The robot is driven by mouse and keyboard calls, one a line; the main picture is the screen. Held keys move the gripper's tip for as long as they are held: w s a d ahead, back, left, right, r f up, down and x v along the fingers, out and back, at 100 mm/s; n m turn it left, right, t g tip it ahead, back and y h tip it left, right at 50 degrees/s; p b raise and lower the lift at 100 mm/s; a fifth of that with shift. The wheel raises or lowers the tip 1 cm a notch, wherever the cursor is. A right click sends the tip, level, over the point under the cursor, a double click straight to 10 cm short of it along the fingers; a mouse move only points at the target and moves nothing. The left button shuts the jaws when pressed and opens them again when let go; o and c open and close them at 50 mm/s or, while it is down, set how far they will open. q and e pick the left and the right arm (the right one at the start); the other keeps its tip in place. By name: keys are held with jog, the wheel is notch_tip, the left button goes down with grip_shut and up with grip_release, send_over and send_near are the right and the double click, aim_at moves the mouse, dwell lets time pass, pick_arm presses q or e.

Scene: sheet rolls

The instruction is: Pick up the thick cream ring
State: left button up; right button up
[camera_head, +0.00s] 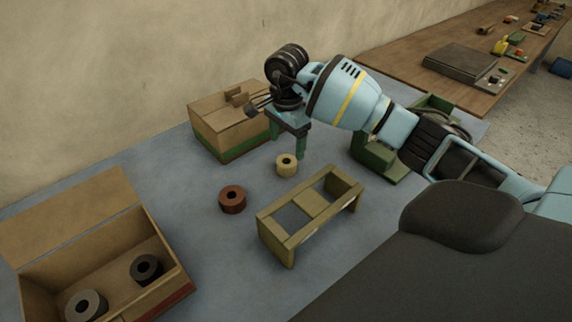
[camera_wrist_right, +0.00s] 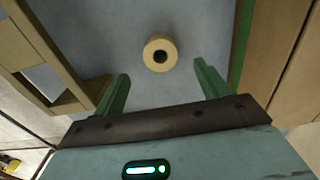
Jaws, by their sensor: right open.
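The thick cream ring (camera_head: 287,165) lies flat on the blue-grey table, its dark hole facing up. It also shows in the right wrist view (camera_wrist_right: 160,55), ahead of the fingers and roughly between their lines. My right gripper (camera_head: 301,150) points down over the table, just beside and above the ring, in the head view. In the wrist view my right gripper (camera_wrist_right: 160,82) has its two green fingers wide apart with nothing between them. The ring is apart from both fingers. My left gripper is not in view.
A reddish-brown ring (camera_head: 232,199) lies left of the cream ring. A wooden frame stand (camera_head: 290,244) is in front. A closed wooden box (camera_head: 213,142) stands behind. An open box (camera_head: 172,262) at lower left holds a grey and a dark ring. A green holder (camera_head: 378,160) is at right.

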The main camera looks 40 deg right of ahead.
aim_at(287, 161)
jog(key=shift+f, duration=3.6)
jog(key=c, duration=1.1)
